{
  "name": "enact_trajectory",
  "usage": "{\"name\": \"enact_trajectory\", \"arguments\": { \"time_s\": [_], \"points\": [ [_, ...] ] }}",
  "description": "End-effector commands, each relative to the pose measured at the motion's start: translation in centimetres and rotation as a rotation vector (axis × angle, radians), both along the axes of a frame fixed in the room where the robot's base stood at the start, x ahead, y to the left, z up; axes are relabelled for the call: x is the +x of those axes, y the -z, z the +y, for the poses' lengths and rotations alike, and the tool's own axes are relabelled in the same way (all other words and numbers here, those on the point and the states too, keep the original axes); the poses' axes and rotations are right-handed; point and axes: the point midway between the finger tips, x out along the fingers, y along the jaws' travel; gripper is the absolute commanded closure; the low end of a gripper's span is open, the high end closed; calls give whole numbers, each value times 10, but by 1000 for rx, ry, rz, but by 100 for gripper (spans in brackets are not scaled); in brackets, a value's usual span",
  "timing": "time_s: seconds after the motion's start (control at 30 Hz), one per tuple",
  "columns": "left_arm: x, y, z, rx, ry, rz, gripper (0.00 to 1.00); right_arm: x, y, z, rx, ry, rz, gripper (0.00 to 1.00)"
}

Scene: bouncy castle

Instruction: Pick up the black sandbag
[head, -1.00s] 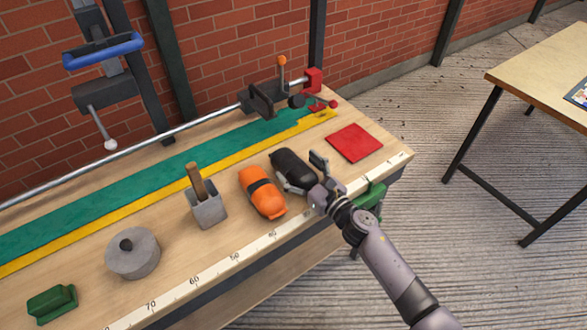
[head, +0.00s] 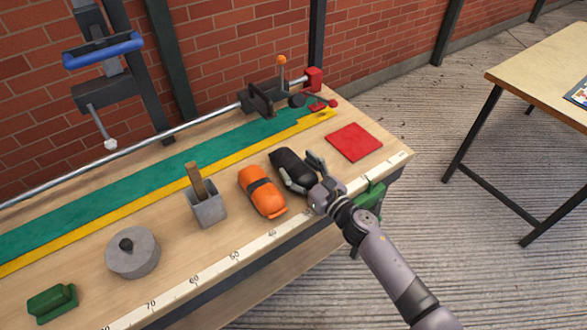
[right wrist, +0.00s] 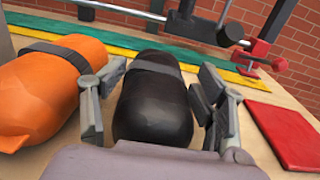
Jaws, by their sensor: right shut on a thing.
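The black sandbag (head: 293,166) lies on the workbench between the orange sandbag and the red square. In the right wrist view the black sandbag (right wrist: 153,103) sits between the two fingers, with a dark band across its far part. My right gripper (head: 304,174) reaches in from the right and is shut on the black sandbag, one finger on each side. In the right wrist view my right gripper (right wrist: 155,108) has its left finger in the gap beside the orange sandbag. The bag appears to rest on the bench. My left gripper is not in view.
An orange sandbag (head: 262,192) lies close on the left. A red square (head: 354,142) lies to the right. A grey box with a wooden handle (head: 207,208), a grey round weight (head: 132,252) and a green block (head: 52,301) stand farther left. A metal rail (head: 185,127) runs behind.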

Motion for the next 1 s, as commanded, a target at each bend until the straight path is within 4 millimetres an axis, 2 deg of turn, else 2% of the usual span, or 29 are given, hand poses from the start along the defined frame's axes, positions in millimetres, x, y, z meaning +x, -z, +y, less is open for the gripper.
{"name": "enact_trajectory", "arguments": {
  "time_s": [0.3,0.67,0.87,1.0],
  "points": [
    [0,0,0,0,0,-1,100,0,0,0,2,0,1,97],
    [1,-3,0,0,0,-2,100,1,-9,1,3,-2,-7,97],
    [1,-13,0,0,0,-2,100,1,-32,0,1,-3,-11,97],
    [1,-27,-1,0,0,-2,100,2,-62,0,-1,-4,-13,97]
  ]
}}
